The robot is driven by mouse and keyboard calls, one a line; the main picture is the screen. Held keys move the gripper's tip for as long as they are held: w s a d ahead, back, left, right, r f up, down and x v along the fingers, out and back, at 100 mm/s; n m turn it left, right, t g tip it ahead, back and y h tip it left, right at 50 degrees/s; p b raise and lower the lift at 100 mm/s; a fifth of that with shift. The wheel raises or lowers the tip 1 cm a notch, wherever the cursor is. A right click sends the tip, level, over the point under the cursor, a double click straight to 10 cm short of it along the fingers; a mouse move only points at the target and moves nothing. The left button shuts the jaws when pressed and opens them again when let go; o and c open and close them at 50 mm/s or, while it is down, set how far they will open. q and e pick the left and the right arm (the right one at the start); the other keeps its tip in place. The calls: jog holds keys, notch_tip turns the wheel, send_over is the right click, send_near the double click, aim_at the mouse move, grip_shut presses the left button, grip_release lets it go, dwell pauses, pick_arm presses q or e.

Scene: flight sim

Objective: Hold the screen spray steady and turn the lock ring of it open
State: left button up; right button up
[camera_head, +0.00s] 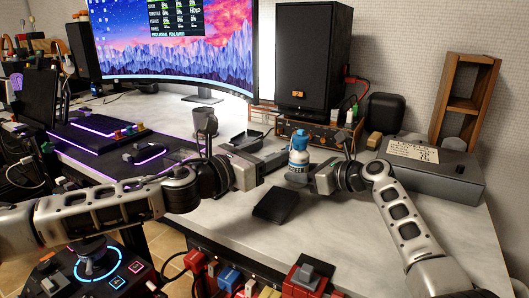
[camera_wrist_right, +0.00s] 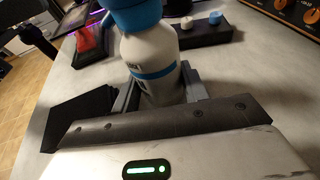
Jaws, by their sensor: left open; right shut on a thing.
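The screen spray (camera_head: 298,160) is a small white bottle with a blue top and a blue band, upright on the grey desk. It also shows in the right wrist view (camera_wrist_right: 148,48), where its blue collar (camera_wrist_right: 133,17), seemingly the lock ring, is cut by the top edge. My right gripper (camera_head: 304,178) is shut on the bottle's lower body from the right; its jaws (camera_wrist_right: 160,88) lie on both sides in the wrist view. My left gripper (camera_head: 282,156) is open, just left of the bottle at about mid-height. Whether it touches the bottle cannot be told.
A dark flat box (camera_head: 275,205) lies in front of the bottle. An amplifier (camera_head: 318,136) and a black speaker (camera_head: 313,60) stand behind. A grey metal box (camera_head: 435,168) is at the right. The desk's front right (camera_head: 350,235) is clear.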

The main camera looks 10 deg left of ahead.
jog(key=o, duration=0.8)
jog(key=shift+o, duration=0.2)
